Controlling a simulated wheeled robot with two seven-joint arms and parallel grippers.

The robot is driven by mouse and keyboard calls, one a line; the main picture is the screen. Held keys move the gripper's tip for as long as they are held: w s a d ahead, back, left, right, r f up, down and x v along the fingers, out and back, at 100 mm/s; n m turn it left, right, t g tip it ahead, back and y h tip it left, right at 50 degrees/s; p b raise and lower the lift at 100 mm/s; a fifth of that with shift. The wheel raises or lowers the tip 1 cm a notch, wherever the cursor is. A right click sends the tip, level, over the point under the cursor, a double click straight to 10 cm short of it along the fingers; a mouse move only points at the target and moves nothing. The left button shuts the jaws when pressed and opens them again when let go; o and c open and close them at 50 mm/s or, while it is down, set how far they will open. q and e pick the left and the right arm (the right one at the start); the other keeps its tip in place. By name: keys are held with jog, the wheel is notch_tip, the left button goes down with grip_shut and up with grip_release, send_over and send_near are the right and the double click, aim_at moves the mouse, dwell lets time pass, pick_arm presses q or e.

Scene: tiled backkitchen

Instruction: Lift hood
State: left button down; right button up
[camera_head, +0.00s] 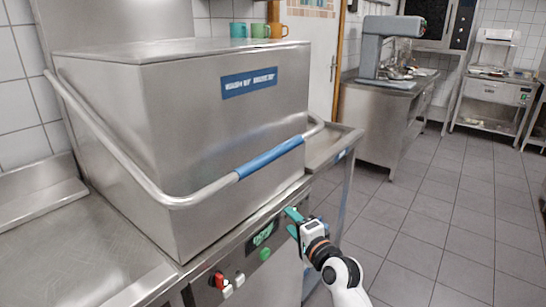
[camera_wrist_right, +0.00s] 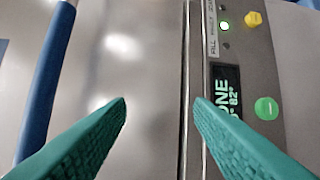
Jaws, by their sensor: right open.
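The steel dishwasher hood (camera_head: 225,145) is down on its base, at the left and middle of the head view. A bent steel bar handle (camera_head: 150,190) wraps around it, with a blue grip (camera_head: 269,158) at the front. My right gripper (camera_head: 293,215) is open and empty, below and to the right of the blue grip, close to the control panel. In the right wrist view, its two green fingers (camera_wrist_right: 160,108) are spread before the hood's lower front edge. The blue grip (camera_wrist_right: 46,85) runs along the left there, outside the fingers. My left gripper is not in view.
The control panel (camera_head: 252,255) has a display (camera_wrist_right: 226,88), a green button (camera_wrist_right: 266,108) and red and white switches. Steel counters flank the machine. The tiled floor (camera_head: 440,225) at the right is clear.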

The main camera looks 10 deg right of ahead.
aim_at(276, 158)
notch_tip(276, 158, up, 13)
jog(key=s+m+t+y, duration=0.1)
jog(key=s+m+t, duration=0.1)
jog(key=t, duration=0.1)
jog(key=p+x, duration=0.1)
jog(key=x, duration=1.1)
jog(key=shift+a+f, duration=0.1)
jog(key=shift+f, duration=0.05)
grip_shut()
